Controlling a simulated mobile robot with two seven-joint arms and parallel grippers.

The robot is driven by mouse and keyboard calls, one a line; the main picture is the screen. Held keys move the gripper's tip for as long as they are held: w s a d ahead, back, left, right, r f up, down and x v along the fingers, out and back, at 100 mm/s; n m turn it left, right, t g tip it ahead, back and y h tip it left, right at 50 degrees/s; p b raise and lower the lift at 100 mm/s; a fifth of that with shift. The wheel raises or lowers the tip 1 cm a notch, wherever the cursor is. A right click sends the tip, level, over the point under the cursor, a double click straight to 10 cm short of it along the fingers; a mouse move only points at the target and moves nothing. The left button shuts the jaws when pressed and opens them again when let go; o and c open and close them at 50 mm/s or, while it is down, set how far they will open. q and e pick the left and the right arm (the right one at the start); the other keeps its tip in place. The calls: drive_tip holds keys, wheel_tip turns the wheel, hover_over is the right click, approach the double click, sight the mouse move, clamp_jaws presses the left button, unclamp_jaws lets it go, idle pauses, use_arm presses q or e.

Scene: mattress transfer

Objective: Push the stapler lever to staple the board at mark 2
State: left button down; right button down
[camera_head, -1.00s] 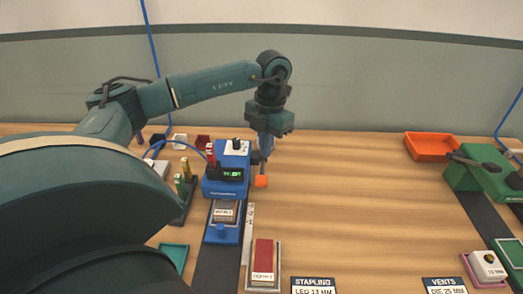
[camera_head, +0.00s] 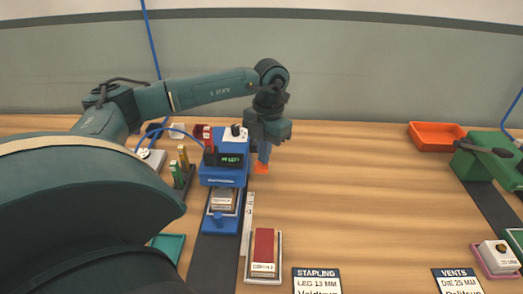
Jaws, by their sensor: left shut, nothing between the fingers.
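The blue stapler (camera_head: 222,172) stands left of centre, with a small green-lit display on it. Its lever ends in an orange knob (camera_head: 261,169) at its right side. My left gripper (camera_head: 263,155) is shut and empty, pointing down right at the knob and partly covering it; whether they touch I cannot tell. A labelled grey board (camera_head: 223,198) lies in the blue carriage (camera_head: 220,223) in front of the stapler. A pale strip with small marks (camera_head: 249,215) runs beside the carriage; its marks are too small to read. My right gripper is not in view.
A red labelled block sits in a tray (camera_head: 248,279) in front. A rack (camera_head: 181,174) with brass pieces stands left of the stapler. An orange tray (camera_head: 437,136) and a green machine (camera_head: 485,163) are at right. The table between is clear.

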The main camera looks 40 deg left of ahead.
use_arm(q)
drive_tip(key=shift+f, duration=0.1)
wheel_tip(320, 180, down, 4)
drive_tip(key=b, duration=0.2)
drive_tip(key=shift+r+b, duration=0.25)
drive_tip(key=shift+b, duration=0.05)
drive_tip(key=shift+f, duration=0.4)
drive_tip(key=w, duration=0.1)
drive_tip(key=w+r, duration=0.1)
drive_tip(key=w, duration=0.1)
